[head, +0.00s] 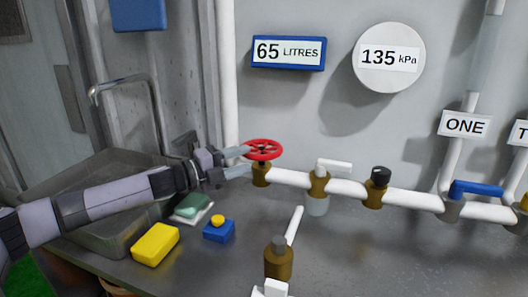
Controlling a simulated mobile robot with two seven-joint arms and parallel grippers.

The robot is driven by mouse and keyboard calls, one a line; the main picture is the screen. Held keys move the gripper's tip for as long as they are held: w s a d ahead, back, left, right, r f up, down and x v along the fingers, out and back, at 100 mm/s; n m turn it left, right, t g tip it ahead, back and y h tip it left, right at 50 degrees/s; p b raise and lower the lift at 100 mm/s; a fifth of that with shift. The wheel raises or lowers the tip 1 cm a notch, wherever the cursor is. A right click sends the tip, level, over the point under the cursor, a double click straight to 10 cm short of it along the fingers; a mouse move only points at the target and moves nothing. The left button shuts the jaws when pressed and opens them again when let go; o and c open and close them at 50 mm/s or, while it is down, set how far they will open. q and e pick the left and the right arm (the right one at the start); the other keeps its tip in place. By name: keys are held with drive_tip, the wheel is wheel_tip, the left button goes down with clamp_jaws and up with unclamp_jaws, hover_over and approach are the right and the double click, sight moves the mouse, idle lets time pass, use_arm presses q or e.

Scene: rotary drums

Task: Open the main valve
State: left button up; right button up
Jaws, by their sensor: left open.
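A red handwheel valve (263,149) sits on a brass body (261,176) at the left end of a white horizontal pipe (288,177). My left gripper (243,162) comes in from the left with its fingers open, pointing right at the left side of the wheel. One finger reaches close to the wheel's left rim and the other is lower, near the brass body. I cannot tell whether they touch. My right gripper is not in view.
The pipe carries a white-lever valve (320,177), a black-knobbed fitting (377,184) and a blue-lever valve (468,190). A brass fitting with a white lever (279,261) stands in front.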

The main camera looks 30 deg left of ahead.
sight(262, 151)
use_arm(q)
drive_tip(key=shift+w+d+r, duration=0.2)
drive_tip(key=shift+w+d, duration=0.05)
drive_tip(key=shift+w, duration=0.15)
drive_tip(key=p+x, duration=0.1)
drive_tip(key=x, duration=0.2)
drive_tip(key=shift+w+d+p, duration=0.15)
drive_tip(key=shift+w+p, duration=0.2)
drive_tip(key=shift+p, duration=0.05)
drive_tip(key=shift+f+x, duration=0.2)
drive_tip(key=shift+x, duration=0.65)
clamp_jaws()
